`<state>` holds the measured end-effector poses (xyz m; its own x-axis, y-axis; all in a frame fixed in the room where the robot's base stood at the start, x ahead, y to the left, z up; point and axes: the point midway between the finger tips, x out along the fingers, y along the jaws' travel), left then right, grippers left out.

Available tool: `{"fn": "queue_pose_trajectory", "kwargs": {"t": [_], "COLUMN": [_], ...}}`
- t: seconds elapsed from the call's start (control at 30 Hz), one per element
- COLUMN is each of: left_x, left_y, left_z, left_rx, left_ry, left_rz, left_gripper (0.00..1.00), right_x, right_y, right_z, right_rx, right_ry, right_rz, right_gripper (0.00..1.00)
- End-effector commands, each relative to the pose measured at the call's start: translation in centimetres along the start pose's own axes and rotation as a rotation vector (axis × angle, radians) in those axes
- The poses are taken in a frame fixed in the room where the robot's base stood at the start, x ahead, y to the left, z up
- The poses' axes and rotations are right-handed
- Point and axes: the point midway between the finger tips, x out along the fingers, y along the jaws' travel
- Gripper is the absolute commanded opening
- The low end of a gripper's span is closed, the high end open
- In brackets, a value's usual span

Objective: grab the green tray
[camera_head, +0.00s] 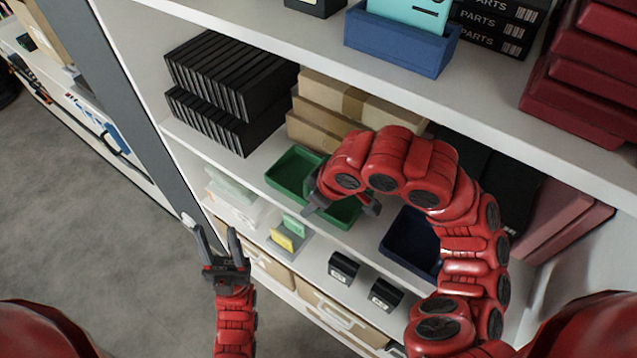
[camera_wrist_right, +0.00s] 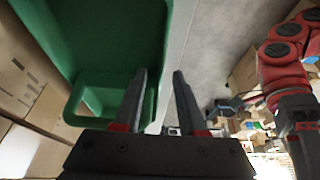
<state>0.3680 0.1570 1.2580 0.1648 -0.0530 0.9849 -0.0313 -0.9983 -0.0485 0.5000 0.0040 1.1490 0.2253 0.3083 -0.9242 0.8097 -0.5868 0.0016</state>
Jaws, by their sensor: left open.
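The green tray (camera_head: 292,172) sits on the middle shelf in the head view, partly hidden behind my right arm. In the right wrist view the green tray (camera_wrist_right: 95,35) fills the upper left, with a handle opening at its near end. My right gripper (camera_head: 342,208) is at the tray, its fingers apart. In the right wrist view the right gripper (camera_wrist_right: 160,75) shows open, with the tray's side edge appearing between its fingers; contact cannot be told. My left gripper (camera_head: 213,232) is open and empty, in front of the shelf and left of the tray.
Black boxes (camera_head: 225,85) and brown cartons (camera_head: 345,100) stand behind the tray. A dark blue bin (camera_head: 400,240) is to its right. Small black boxes (camera_head: 343,268) and a yellow card holder (camera_head: 285,240) are near the shelf front. The upper shelf (camera_head: 290,28) overhangs.

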Motion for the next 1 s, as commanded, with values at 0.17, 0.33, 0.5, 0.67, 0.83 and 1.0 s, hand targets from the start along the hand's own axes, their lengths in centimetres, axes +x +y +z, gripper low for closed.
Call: {"fn": "queue_pose_trajectory", "kwargs": {"t": [0.17,0.33,0.5,0.67,0.83,1.0], "left_x": [-0.01,0.00,-0.01,0.00,0.00,0.00], "left_y": [0.00,0.00,0.00,0.00,0.00,0.00], "left_z": [0.00,0.00,0.00,0.00,0.00,0.00], "left_rx": [0.000,0.000,0.000,0.000,0.000,0.000], "left_ry": [0.000,0.000,0.000,0.000,0.000,0.000], "left_rz": [0.000,0.000,0.000,0.000,0.000,0.000], "left_gripper": [0.50,0.50,0.50,0.50,0.50,0.50], "right_x": [-0.01,-0.02,-0.03,-0.03,-0.04,-0.04], "right_y": [0.00,-0.01,-0.01,-0.01,-0.01,-0.01], "right_z": [0.00,-0.01,-0.01,-0.01,-0.02,-0.02], "right_rx": [0.000,0.000,0.000,0.000,0.000,0.000], "right_ry": [0.000,0.000,0.000,0.000,0.000,0.000], "right_rz": [0.000,0.000,0.000,0.000,-0.001,-0.001], "right_gripper": [0.07,0.00,0.00,0.00,0.00,0.00]}}
